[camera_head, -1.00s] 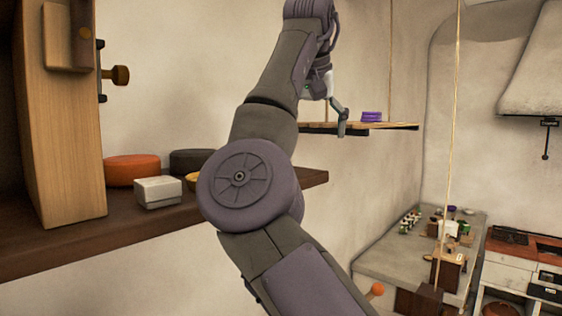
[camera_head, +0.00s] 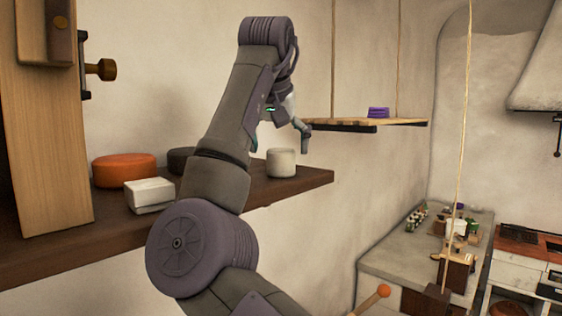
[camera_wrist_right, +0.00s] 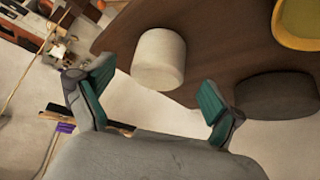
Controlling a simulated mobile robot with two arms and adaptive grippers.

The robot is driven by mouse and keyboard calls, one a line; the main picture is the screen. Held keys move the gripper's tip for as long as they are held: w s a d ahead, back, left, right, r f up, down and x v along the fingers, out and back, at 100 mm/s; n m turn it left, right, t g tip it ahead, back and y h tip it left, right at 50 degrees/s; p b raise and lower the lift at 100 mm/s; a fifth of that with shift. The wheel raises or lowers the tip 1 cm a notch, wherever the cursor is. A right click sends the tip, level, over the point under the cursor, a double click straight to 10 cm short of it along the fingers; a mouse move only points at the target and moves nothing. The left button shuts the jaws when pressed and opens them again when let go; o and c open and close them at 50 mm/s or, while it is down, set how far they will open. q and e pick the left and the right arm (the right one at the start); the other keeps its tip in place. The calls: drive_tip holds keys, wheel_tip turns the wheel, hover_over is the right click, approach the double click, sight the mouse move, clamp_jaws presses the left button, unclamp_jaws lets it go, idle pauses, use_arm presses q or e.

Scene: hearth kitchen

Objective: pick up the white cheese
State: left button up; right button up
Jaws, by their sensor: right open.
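The white cheese (camera_head: 281,163) is a short upright cylinder near the right end of the dark wooden shelf. It also shows in the right wrist view (camera_wrist_right: 158,60), just beyond the fingers and nearer the left one. My right gripper (camera_head: 304,143) is close to the cheese, above and slightly right of it in the head view. In the wrist view the gripper (camera_wrist_right: 152,104) has its two teal-padded fingers spread wide with nothing between them. No contact with the cheese shows. My left gripper is not in view.
The dark shelf (camera_head: 95,242) also holds an orange wheel (camera_head: 125,171), a small white block (camera_head: 150,193), a dark wheel (camera_wrist_right: 275,95) and a yellow dish (camera_wrist_right: 300,20). A hanging shelf (camera_head: 345,125) with a purple item (camera_head: 378,112) is behind.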

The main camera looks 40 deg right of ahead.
sight(280, 150)
drive_tip(key=p+x, duration=0.1)
drive_tip(key=x, duration=0.2)
drive_tip(key=shift+f+p, duration=0.15)
drive_tip(key=shift+p, duration=0.2)
drive_tip(key=shift+w+d+f, duration=0.25)
drive_tip(key=shift+d+f, duration=0.05)
drive_tip(key=shift+f, duration=0.1)
drive_tip(key=shift+s+a+r, duration=0.1)
drive_tip(key=shift+s, duration=0.05)
drive_tip(key=c, duration=1.4)
drive_tip(key=shift+o, duration=0.2)
drive_tip(key=shift+r, duration=0.15)
